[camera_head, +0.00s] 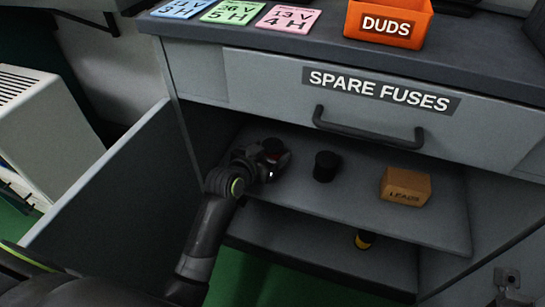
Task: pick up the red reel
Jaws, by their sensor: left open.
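My left arm reaches in from the lower left to the upper shelf of an open grey cabinet. Its gripper (270,164) is open at the left part of that shelf. A small dark item with a dull red patch (273,156), which looks like the red reel, shows right at the fingers. The gripper hides much of it, and I cannot tell whether the fingers touch it. My right gripper is not in view.
A black cylinder (326,166) and a brown box marked LEADS (405,187) stand to the right on the shelf (355,205). A yellow-and-black item (364,239) is below. The SPARE FUSES drawer (270,72) is above; the open door (110,190) is left.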

